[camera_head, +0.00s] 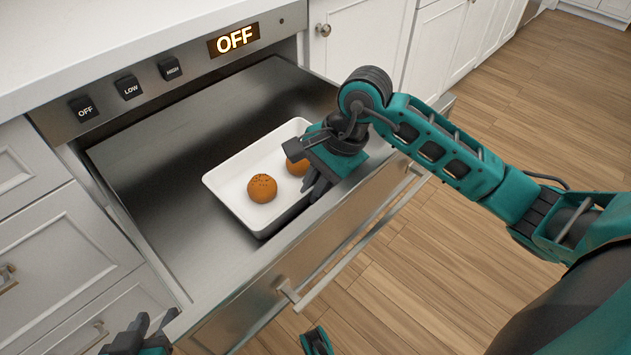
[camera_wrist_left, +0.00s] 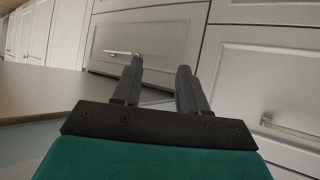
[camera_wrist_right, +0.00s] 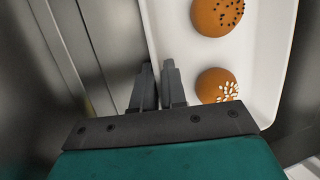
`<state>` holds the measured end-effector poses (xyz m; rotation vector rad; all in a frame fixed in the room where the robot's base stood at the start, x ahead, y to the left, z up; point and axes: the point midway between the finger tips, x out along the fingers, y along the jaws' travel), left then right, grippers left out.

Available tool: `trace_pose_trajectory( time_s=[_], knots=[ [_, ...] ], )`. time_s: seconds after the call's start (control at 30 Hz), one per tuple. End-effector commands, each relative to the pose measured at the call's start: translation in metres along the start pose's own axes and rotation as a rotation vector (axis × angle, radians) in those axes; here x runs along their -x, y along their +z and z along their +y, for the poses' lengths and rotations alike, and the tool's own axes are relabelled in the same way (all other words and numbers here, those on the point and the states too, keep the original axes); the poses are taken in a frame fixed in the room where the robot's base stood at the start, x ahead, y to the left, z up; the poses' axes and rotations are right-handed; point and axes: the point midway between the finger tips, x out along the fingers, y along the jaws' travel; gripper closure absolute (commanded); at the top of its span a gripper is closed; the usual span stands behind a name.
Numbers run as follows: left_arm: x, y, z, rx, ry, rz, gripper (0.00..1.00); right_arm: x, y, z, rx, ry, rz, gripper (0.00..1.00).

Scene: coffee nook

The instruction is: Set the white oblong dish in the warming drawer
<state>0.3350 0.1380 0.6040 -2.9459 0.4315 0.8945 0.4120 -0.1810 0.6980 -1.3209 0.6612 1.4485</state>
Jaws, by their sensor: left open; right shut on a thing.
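The white oblong dish (camera_head: 230,182) is inside the open warming drawer (camera_head: 150,170), near its front wall. It looks level; I cannot tell whether its base touches the drawer floor. Two brown buns (camera_head: 262,188) lie in it, one with dark seeds and one with white bits in the right wrist view (camera_wrist_right: 218,87). My right gripper (camera_head: 315,185) is shut on the dish's near long rim; in the right wrist view its fingers (camera_wrist_right: 158,85) pinch the dish's edge (camera_wrist_right: 150,40). My left gripper (camera_head: 140,335) is open and empty, outside the drawer; its fingers show apart in the left wrist view (camera_wrist_left: 158,85).
The drawer's front panel (camera_head: 250,300) and bar handle (camera_head: 350,255) stand out over the wooden floor. The control panel above has OFF, LOW and HIGH buttons (camera_head: 130,87) and a display (camera_head: 233,39) reading OFF. Drawer floor left of the dish is bare.

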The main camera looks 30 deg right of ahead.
Motion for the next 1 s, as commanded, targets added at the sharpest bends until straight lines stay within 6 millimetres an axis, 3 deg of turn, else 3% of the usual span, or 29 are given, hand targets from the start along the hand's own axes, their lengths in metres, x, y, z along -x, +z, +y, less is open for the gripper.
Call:
trace_pose_trajectory(
  time_s=[0.27,0.57,0.67,1.0],
  knots=[
    [-0.001,0.001,0.0,0.0,0.0,-0.003,0.57,0.0,0.0,0.0,0.0,0.0,0.0,0.64],
    [0.0,0.001,0.0,0.002,-0.002,-0.007,0.57,0.002,0.001,0.0,0.0,0.0,-0.001,0.63],
    [0.001,-0.001,-0.001,0.002,-0.004,-0.007,0.57,0.013,0.0,-0.001,0.001,-0.001,0.002,0.63],
    [0.009,-0.012,-0.006,0.0,-0.019,0.005,0.57,0.086,0.0,-0.002,0.0,-0.002,0.005,0.63]
  ],
)
